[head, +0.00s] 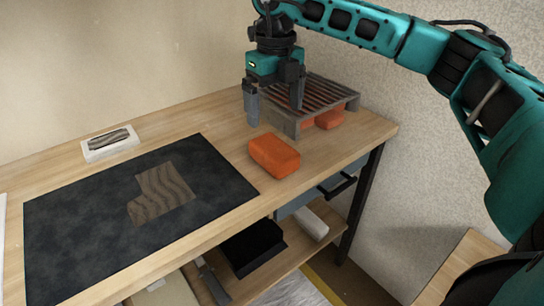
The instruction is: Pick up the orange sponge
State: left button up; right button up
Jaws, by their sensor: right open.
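The orange sponge (274,155) is a rounded block lying on the wooden table, just right of the dark mat. My right gripper (274,115) points down from above, behind the sponge and in front of the slatted rack. Its two fingers are spread apart with nothing between them. The fingertips look a little above and beyond the sponge, apart from it. My left gripper is not in view.
A dark slatted rack (318,92) stands behind, with another orange block (329,118) under it. A dark mat (80,215) bears a patterned piece (162,194). A white tray (110,150) sits at the back left. A drawer (318,190) hangs below the table.

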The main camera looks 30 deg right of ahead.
aim_at(274, 146)
notch_tip(274, 146, down, 5)
jog(key=shift+s+f+b, duration=0.1)
jog(key=shift+b, duration=0.45)
jog(key=shift+f, duration=0.4)
notch_tip(274, 146, down, 4)
jog(key=shift+a+f+b, duration=0.1)
jog(key=shift+a+b, duration=0.05)
jog(key=shift+b, duration=0.7)
jog(key=shift+f, duration=0.4)
jog(key=shift+c, duration=0.2)
jog(key=c, duration=1)
pick_arm(q)
jog(key=p, duration=0.2)
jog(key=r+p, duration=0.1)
jog(key=p, duration=0.2)
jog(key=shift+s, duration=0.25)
pick_arm(e)
notch_tip(274, 146, up, 20)
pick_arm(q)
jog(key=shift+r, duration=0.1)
